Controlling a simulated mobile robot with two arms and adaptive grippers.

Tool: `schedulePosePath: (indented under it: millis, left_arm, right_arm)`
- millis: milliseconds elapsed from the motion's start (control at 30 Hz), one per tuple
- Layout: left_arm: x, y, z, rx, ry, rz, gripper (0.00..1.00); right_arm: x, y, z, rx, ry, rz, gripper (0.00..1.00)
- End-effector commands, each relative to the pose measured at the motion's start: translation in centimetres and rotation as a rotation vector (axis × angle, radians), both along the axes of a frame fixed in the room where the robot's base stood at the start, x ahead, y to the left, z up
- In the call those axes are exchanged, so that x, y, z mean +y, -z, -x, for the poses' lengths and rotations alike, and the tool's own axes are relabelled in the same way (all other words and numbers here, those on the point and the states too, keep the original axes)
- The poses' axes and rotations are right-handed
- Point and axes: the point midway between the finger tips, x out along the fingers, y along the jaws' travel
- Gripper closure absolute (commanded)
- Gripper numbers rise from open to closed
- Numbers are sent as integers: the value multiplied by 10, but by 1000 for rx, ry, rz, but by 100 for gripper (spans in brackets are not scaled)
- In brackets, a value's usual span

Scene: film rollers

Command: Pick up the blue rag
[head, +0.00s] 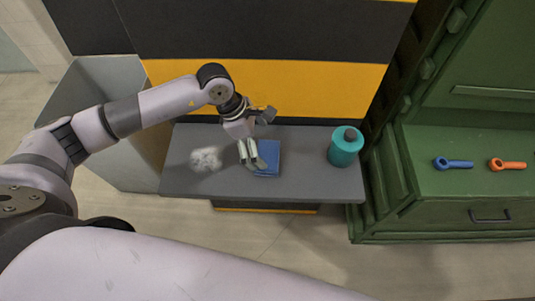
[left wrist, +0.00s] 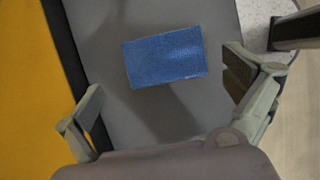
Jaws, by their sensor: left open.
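The blue rag (head: 268,158) is a flat folded rectangle lying on the grey shelf (head: 310,185). In the head view my left gripper (head: 251,160) is over the rag's left side and hides part of it. In the left wrist view the whole rag (left wrist: 165,56) shows on the grey surface, ahead of and between the spread fingers of my left gripper (left wrist: 165,100). The left gripper is open and empty, apart from the rag as seen from the wrist. My right gripper is not in view.
A teal bottle (head: 345,148) stands on the shelf to the right of the rag. A whitish patch (head: 206,159) lies on the shelf to the left. A green cabinet (head: 480,215) at the right holds a blue tool (head: 453,163) and an orange tool (head: 508,165). A yellow-and-black wall (head: 300,85) stands behind.

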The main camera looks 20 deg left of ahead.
Motion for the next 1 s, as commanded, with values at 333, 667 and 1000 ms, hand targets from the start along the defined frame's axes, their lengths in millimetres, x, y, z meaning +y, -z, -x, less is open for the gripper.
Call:
schedulePosePath:
  millis: [333,667,1000]
  left_arm:
    - [-19,41,2,5,1,1,0]
    - [-20,46,1,2,1,-1,3]
    - [-20,46,1,2,1,-1,25]
  right_arm:
    - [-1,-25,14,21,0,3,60]
    - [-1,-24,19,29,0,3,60]
    - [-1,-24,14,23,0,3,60]
